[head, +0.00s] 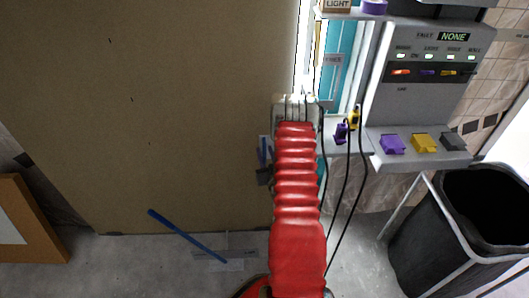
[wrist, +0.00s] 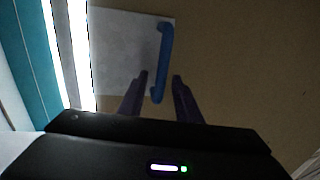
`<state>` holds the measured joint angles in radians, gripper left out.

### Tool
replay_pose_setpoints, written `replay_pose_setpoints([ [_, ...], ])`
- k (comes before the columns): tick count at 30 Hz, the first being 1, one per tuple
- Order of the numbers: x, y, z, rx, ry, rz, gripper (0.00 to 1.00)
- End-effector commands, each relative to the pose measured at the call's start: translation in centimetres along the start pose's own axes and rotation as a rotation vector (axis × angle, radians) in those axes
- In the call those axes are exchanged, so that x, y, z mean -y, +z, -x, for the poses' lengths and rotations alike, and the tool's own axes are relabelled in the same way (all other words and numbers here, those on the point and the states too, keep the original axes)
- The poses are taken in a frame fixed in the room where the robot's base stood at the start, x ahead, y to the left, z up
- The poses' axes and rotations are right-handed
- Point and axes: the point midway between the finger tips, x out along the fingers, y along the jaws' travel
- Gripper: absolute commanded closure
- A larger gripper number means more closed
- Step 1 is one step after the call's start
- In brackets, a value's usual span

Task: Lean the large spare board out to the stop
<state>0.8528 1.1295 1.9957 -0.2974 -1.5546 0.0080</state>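The large spare board (head: 150,110) is a tall plain brown panel that fills the left half of the head view; it also fills much of the wrist view (wrist: 245,70). A blue bar handle (wrist: 165,45) sits on a white plate (wrist: 120,50) on the board. My gripper (wrist: 160,76) is open, its two dark purple fingers pointing at the board. The handle's lower part shows between the fingers, with a gap on each side. I cannot tell how deep the fingers reach. In the head view my red arm partly hides the handle (head: 264,150).
A blue bar (head: 187,235) slants near the board's foot, beside pale cross marks (head: 225,258) on the grey floor. A control console (head: 430,90) and a black bin (head: 440,235) stand right. A wood-framed panel (head: 35,222) is at far left. Black cables hang beside my arm.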

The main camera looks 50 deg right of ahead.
Motion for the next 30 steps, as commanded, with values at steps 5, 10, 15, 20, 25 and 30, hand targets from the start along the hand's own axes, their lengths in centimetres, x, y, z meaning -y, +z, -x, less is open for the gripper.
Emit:
replay_pose_setpoints([
  [5,0.06,-0.01,-1.03,0.000,-0.001,0.000,0.69],
  [10,0.06,-0.01,-1.11,0.000,-0.001,0.000,0.69],
  [15,0.05,-0.02,-1.09,0.000,-0.001,0.000,0.74],
  [20,0.04,-0.03,-1.09,0.000,-0.001,0.000,0.85],
  [25,0.04,-0.03,-1.08,0.000,-0.001,0.000,0.97],
  [30,0.05,-0.03,-1.08,0.000,-0.001,0.000,1.00],
])
